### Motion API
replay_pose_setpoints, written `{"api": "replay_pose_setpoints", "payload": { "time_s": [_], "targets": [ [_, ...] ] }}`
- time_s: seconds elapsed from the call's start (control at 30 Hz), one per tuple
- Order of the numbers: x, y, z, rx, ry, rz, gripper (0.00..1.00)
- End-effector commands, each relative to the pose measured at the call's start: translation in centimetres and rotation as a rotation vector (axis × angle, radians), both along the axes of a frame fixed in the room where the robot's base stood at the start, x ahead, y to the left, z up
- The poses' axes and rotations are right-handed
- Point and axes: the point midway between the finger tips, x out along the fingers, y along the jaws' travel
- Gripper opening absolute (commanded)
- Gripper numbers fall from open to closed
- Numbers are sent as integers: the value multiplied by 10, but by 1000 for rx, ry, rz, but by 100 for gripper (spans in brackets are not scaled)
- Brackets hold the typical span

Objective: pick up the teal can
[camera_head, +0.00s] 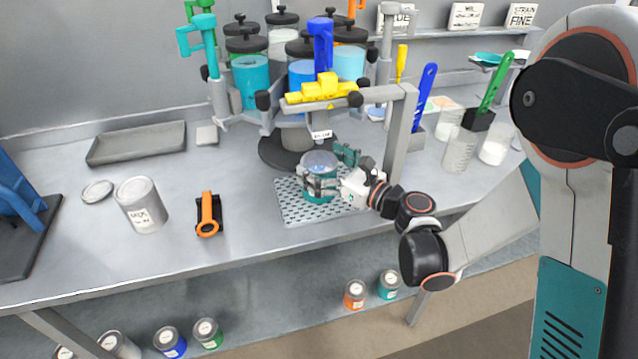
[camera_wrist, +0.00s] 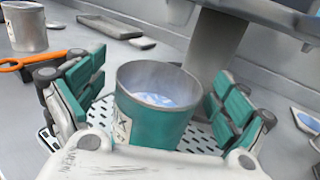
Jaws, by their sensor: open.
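The teal can (camera_head: 319,196) stands upright on a perforated plate (camera_head: 290,212) below the dispenser frame. Its top is open, with pale blue contents inside. In the wrist view the teal can (camera_wrist: 155,128) is at the centre, with a white label on its left side. My gripper (camera_head: 322,180) is level with the can. In the wrist view my gripper (camera_wrist: 160,85) is open, its teal-padded fingers on both sides of the can. Gaps show between the pads and the can wall. The can's lower near side is hidden by the gripper's palm.
A grey frame post (camera_head: 402,125) rises just right of the gripper. A yellow head (camera_head: 322,90) hangs above the can. A grey can (camera_head: 141,204) and an orange-handled tool (camera_head: 208,214) stand to the left. Another teal-labelled can (camera_head: 389,284) is below the table.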

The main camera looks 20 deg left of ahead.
Motion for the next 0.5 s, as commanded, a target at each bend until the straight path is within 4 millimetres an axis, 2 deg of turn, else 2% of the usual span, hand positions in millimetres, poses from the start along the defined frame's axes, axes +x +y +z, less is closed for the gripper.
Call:
{"api": "replay_pose_setpoints", "payload": {
  "time_s": [0.1, 0.33, 0.5],
  "targets": [
    [3, 7, 0, 0, 0, 0, 93],
    [3, 7, 1, 0, 0, -1, 91],
    [3, 7, 1, 0, 0, -1, 52]
  ]
}}
